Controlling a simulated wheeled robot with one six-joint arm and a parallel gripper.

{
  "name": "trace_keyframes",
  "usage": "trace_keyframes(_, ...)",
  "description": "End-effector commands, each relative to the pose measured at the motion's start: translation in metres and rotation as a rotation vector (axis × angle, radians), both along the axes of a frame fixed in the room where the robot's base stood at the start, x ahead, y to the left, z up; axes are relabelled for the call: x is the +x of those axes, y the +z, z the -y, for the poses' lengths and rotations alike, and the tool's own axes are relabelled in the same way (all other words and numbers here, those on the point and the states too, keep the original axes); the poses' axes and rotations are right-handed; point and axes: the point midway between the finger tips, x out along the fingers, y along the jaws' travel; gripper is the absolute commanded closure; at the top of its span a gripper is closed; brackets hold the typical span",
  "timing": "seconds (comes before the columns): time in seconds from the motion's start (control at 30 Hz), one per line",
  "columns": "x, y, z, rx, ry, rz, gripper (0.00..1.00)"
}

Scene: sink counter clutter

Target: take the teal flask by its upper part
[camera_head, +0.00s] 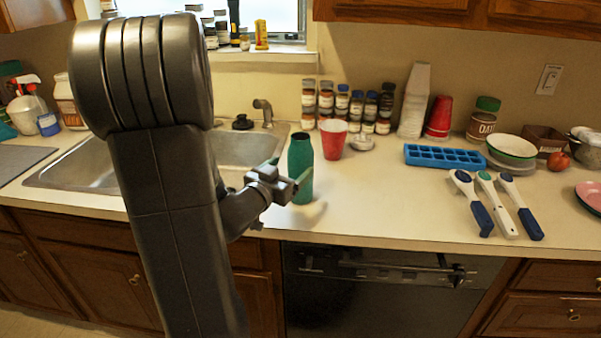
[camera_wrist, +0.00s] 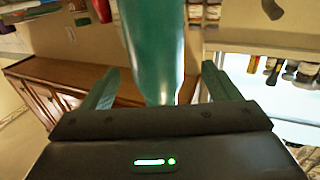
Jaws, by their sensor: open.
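The teal flask (camera_head: 301,168) stands upright on the counter just right of the sink, with a dark top. My gripper (camera_head: 289,176) is at the flask, reaching in from the left at about the middle of its height. In the wrist view the flask (camera_wrist: 153,45) rises between the two green fingers of my gripper (camera_wrist: 162,85). The fingers are apart, and gaps show on both sides of the flask.
A red cup (camera_head: 333,140) stands close behind the flask to the right. A blue ice tray (camera_head: 445,156) and several scoop-like utensils (camera_head: 496,203) lie farther right. The sink (camera_head: 92,172) is to the left.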

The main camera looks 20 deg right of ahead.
Motion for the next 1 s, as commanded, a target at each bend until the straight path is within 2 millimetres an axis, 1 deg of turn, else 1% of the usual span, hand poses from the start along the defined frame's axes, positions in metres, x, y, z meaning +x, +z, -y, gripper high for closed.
trace_keyframes(0.03, 0.004, 0.001, 0.007, -0.001, -0.002, 0.001, 0.17)
trace_keyframes(0.1, 0.008, 0.000, 0.012, 0.001, -0.002, 0.001, 0.17)
trace_keyframes(0.27, 0.013, 0.000, 0.020, 0.000, 0.001, 0.000, 0.17)
trace_keyframes(0.47, 0.025, -0.006, 0.043, 0.000, -0.001, -0.001, 0.17)
trace_keyframes(0.6, 0.035, -0.005, 0.057, 0.001, 0.000, 0.001, 0.17)
trace_keyframes(0.7, 0.038, -0.005, 0.061, 0.000, 0.002, 0.001, 0.17)
trace_keyframes(0.9, 0.039, -0.006, 0.061, 0.000, 0.002, 0.001, 0.17)
trace_keyframes(0.97, 0.039, -0.006, 0.061, 0.000, 0.002, 0.001, 0.27)
trace_keyframes(1.0, 0.039, -0.006, 0.061, 0.000, 0.002, 0.001, 0.35)
